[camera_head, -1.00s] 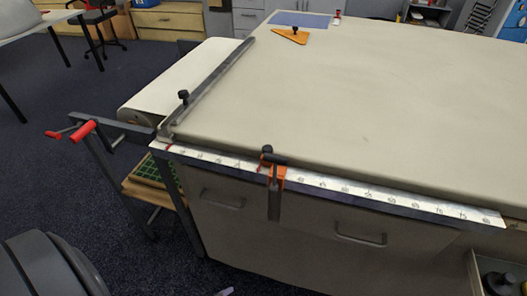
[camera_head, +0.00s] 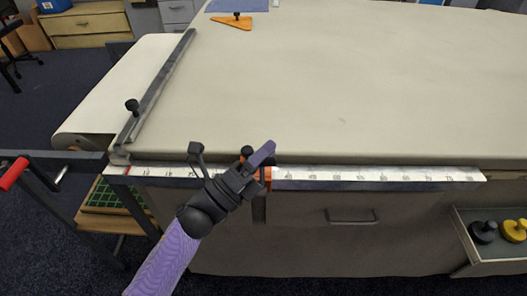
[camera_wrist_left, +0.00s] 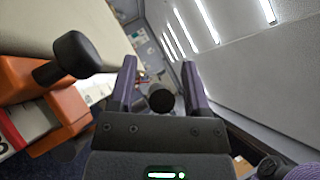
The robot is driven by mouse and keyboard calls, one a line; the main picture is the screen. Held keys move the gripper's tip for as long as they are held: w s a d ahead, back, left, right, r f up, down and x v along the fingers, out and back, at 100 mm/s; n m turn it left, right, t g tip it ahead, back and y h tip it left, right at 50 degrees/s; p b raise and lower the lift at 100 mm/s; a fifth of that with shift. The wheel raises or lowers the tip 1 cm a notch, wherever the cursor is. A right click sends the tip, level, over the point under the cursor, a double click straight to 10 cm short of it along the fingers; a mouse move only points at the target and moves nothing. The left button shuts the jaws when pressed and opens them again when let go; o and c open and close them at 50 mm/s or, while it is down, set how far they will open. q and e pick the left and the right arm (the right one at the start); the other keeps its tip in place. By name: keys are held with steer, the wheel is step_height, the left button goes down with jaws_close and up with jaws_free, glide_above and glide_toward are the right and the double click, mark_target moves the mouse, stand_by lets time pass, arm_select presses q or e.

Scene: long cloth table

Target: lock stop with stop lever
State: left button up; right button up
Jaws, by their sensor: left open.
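The orange stop (camera_head: 263,178) sits on the white ruler strip (camera_head: 340,174) along the table's front edge. In the head view my left gripper hides much of it. A black knob (camera_head: 247,151) shows above it. In the left wrist view the orange stop (camera_wrist_left: 62,105) is at left with a black knob (camera_wrist_left: 74,52) on a stem. My left gripper (camera_head: 262,155) is open beside the stop. Its purple fingers point up and right. A dark round end (camera_wrist_left: 160,97), perhaps the stop lever's, shows between the fingers; contact cannot be told. My right gripper is not in view.
A long metal fence (camera_head: 160,85) with a black knob (camera_head: 132,105) lies at the table's left. A red-handled bar (camera_head: 14,174) juts out at left. An orange triangle (camera_head: 234,21) lies far back. The cloth top is mostly clear.

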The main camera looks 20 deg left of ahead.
arm_select(q)
jaws_close()
steer(key=shift+f, duration=0.1)
stand_by(0.5)
steer(key=shift+f, duration=0.1)
stand_by(0.6)
